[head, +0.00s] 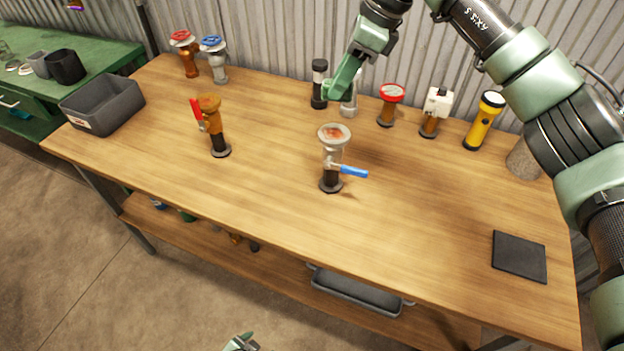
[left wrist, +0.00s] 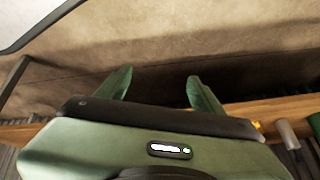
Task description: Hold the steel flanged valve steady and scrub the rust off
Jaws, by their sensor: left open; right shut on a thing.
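The steel flanged valve (head: 331,178) stands upright in the middle of the bench, with a blue lever to its right. Its top flange (head: 333,132) has orange-brown rust on its face. My right gripper (head: 328,90) is behind it at the back of the bench, shut on what looks like a black cylinder with a pale band (head: 319,70); the contact is partly hidden. My left gripper (head: 241,343) shows only at the bottom edge of the head view, away from the valve. In the left wrist view its fingers (left wrist: 161,82) are apart and empty.
A rusty orange valve with a red lever (head: 212,128) stands left of the steel one. A grey bin (head: 103,104) is at far left, a dark mat (head: 519,257) at right. A yellow flashlight (head: 482,122) and several fittings line the back. The bench front is clear.

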